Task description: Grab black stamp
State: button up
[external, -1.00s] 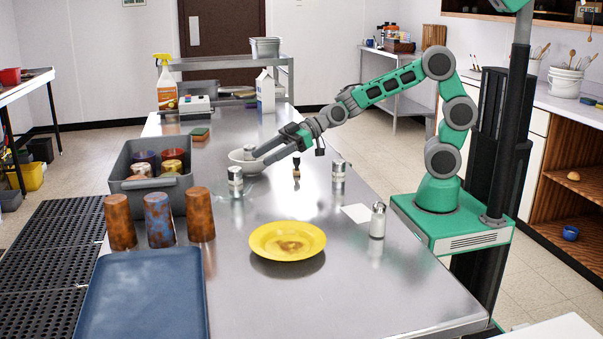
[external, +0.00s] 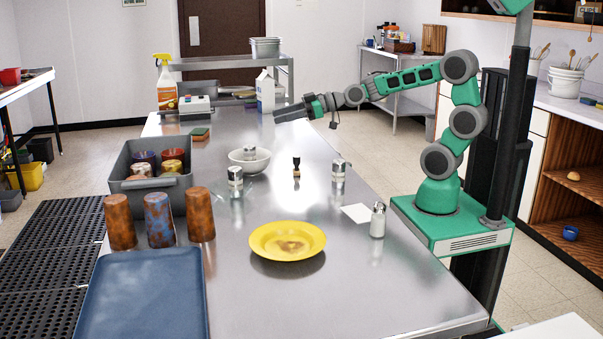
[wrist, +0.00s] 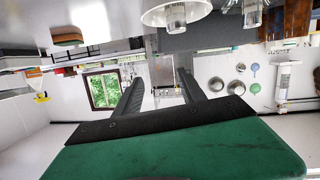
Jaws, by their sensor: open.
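The black stamp (external: 296,168) stands upright on the steel table, near its middle, with a dark handle and a brownish base. My gripper (external: 277,117) is raised above the far part of the table, behind the stamp and clear of it, pointing left. In the wrist view my gripper's two dark fingers (wrist: 161,76) are spread apart with nothing between them. I cannot make out the stamp in the wrist view.
Shakers stand nearby at left (external: 235,182), right (external: 338,171) and front right (external: 377,220). A yellow plate (external: 287,233) lies in front; a grey bin (external: 125,188) holds cups.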

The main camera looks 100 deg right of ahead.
jog(key=s+d+m+h, duration=0.1)
jog(key=s+d+h, duration=0.15)
jog(key=s, duration=0.25)
jog(key=n+g+y, duration=0.1)
jog(key=y, duration=0.3)
send_near(297, 167)
jog(key=shift+w+d+r, duration=0.15)
jog(key=shift+w+d, duration=0.05)
jog(key=shift+w, duration=0.3)
jog(key=shift+w+d+r, duration=0.15)
jog(key=shift+w, duration=0.35)
jog(key=x, duration=0.7)
jog(key=shift+w, duration=0.4)
grip_shut()
jog(key=shift+r, duration=0.1)
